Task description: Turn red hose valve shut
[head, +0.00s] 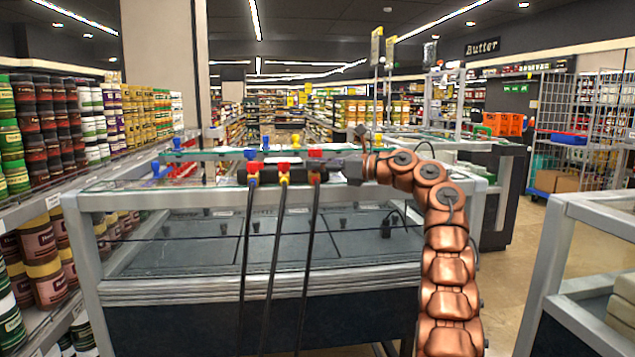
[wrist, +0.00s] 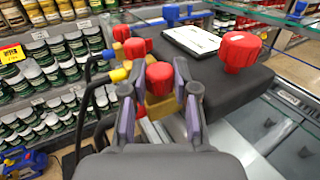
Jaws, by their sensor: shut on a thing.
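A black pump manifold (wrist: 215,60) lies on the glass top of a freezer case. Three hoses hang from its front, with ends coloured blue (head: 252,181), yellow (head: 284,180) and red (head: 315,178). Red valve knobs sit in a row there; the nearest (wrist: 159,77) appears to be the red hose's and rests on a brass-yellow fitting. My gripper (wrist: 154,88) has its two fingers on either side of this knob, closed on it. In the head view my gripper (head: 350,168) comes in from the right at the red hose end. The exact finger contact is partly hidden.
Two other red valve knobs (wrist: 134,48) are just beyond the held one. Jar shelves (head: 60,120) line the left.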

